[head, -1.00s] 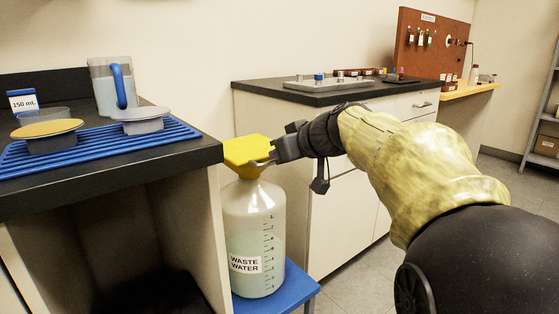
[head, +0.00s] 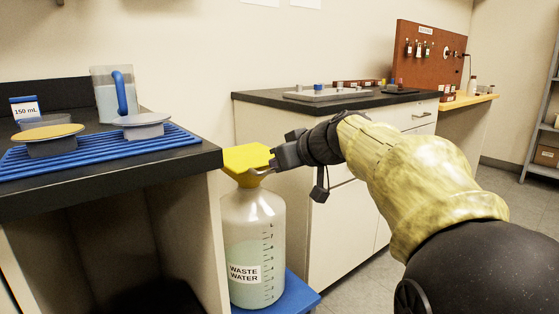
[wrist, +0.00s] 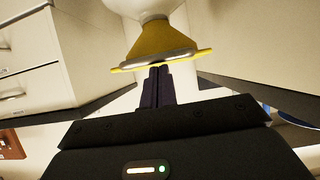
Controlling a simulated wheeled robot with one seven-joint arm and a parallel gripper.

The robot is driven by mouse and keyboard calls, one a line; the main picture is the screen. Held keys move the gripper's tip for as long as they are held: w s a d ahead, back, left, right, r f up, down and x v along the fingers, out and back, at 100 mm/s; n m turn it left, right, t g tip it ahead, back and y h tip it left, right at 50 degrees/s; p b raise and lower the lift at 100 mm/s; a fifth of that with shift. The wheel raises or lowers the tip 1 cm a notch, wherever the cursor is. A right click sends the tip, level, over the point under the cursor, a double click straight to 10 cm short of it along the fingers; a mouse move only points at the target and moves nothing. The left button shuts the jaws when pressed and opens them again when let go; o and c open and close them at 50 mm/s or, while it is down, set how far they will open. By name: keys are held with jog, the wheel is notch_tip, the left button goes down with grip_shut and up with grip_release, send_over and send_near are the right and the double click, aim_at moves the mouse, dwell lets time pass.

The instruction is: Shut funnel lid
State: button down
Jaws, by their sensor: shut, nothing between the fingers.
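The yellow funnel lid (head: 248,157) lies roughly flat over the funnel mouth in the head view. The yellow funnel (wrist: 165,42) stands in the neck of a clear bottle (head: 253,225) labelled "WASTE WATER". The wrist view shows it upside down, with the lid's thin yellow edge (wrist: 205,53) along the funnel's grey rim. My gripper (head: 268,167) is at the lid's right edge. In the wrist view its dark fingers (wrist: 158,70) are together and empty, their tips at the rim. I cannot tell whether they touch it.
The bottle stands on a blue stand (head: 292,297) between a left bench and a white cabinet (head: 335,225). The left bench's dark top (head: 190,158) ends close beside the funnel. A blue rack (head: 100,145) there holds dishes, with a jug (head: 108,95) behind.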

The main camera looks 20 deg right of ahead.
jog(key=s+d+r+p, duration=0.2)
jog(key=s+d+p, duration=0.1)
jog(key=s, duration=0.5)
jog(key=shift+s+d+r, duration=0.15)
jog(key=shift+s+d, duration=0.1)
jog(key=shift+p, duration=0.35)
jog(key=s+a+f+m+g+h+p, duration=0.2)
jog(key=s+a+f+g+p, duration=0.15)
jog(key=s+f+p, duration=0.4)
jog(key=s+a+f+m+g+h+p, duration=0.25)
jog(key=s+f+g+p, duration=0.25)
jog(key=f+p, duration=0.5)
notch_tip(320, 180, up, 39)
jog(key=p, duration=3.7)
jog(key=shift+s+d+f+p, duration=0.2)
jog(key=shift+d+p, duration=0.1)
jog(key=shift+p, duration=0.1)
